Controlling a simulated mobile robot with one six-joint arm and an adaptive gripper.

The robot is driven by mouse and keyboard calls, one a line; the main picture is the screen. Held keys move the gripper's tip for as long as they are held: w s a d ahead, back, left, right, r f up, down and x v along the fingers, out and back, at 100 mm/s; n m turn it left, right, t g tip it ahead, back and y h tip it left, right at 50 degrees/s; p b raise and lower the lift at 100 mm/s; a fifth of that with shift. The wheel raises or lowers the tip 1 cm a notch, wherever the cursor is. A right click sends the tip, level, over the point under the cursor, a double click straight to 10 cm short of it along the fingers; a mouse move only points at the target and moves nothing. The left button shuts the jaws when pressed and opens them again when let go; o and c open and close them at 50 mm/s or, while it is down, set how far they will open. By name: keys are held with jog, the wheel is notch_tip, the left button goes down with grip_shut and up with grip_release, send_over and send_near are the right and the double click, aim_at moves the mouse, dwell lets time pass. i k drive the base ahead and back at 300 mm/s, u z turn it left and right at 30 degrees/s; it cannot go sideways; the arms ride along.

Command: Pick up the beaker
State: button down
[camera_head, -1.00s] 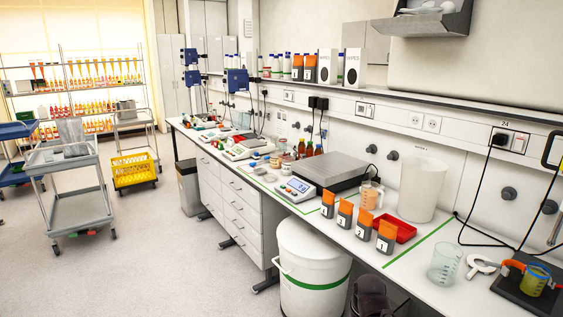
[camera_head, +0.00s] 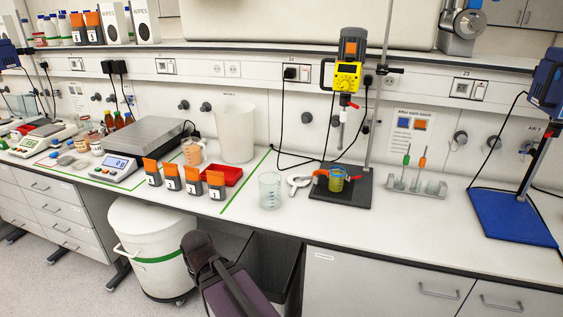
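A clear, empty-looking beaker (camera_head: 269,191) stands upright on the white bench in the head view, near the middle. An orange-tinted jug (camera_head: 193,155) stands farther left, by the scale.
The stirrer stand (camera_head: 345,75) rises right of the clear beaker, with a white ring-shaped part (camera_head: 298,183) between them. Black-and-orange containers (camera_head: 215,185) and a red tray (camera_head: 232,173) stand left.

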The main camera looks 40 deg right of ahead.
aim_at(337, 174)
jog(key=z, duration=4.9)
jog(key=i, duration=0.1)
jog(key=u, duration=3.45)
